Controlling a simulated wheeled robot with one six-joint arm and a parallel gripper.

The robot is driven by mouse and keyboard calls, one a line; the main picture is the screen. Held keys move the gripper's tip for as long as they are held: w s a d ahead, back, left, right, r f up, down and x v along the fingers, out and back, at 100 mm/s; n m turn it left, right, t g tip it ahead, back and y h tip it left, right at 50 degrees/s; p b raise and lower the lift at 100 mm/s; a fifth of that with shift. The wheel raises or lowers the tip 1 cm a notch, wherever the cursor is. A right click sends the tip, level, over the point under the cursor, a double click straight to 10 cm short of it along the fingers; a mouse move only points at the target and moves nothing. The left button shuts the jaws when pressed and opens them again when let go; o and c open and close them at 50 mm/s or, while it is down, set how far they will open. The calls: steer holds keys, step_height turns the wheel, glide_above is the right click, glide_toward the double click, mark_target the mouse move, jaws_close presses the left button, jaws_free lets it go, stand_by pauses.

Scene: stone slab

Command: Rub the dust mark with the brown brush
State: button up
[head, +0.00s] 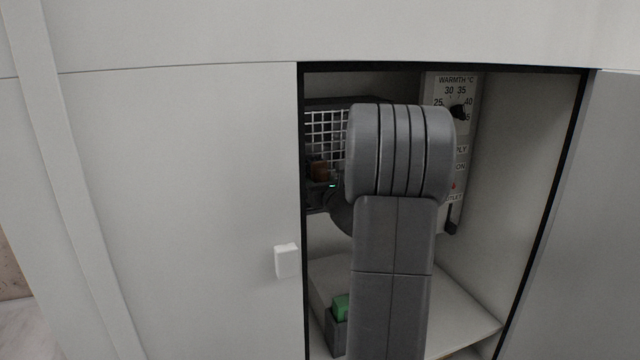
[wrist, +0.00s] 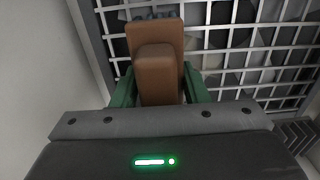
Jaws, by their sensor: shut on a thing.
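The brown brush (wrist: 156,62) is in the middle of the wrist view, between the two green fingers of my gripper (wrist: 158,92). My gripper is shut on it. The brush's far end, with a little dark bluish edge, is up against or close to a white grille; I cannot tell if it touches. I cannot make out the dust mark in either view; blurred grey patches show behind the grille bars.
The white grille (head: 325,127) is inside an open cabinet. A panel with a warmth dial (head: 457,111) and a lever (head: 451,217) stands right of my arm. A green block (head: 341,306) sits in a dark holder below. A white handle (head: 286,261) juts out left of the opening.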

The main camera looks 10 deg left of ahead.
steer(key=shift+w+d, duration=0.1)
steer(key=shift+w+d+p, duration=0.2)
steer(key=shift+w+d, duration=0.3)
steer(key=shift+d, duration=0.3)
steer(key=shift+w+d+p, duration=0.2)
steer(key=shift+w+d, duration=0.25)
steer(key=shift+d, duration=0.3)
steer(key=w+d, duration=0.2)
steer(key=shift+d, duration=0.3)
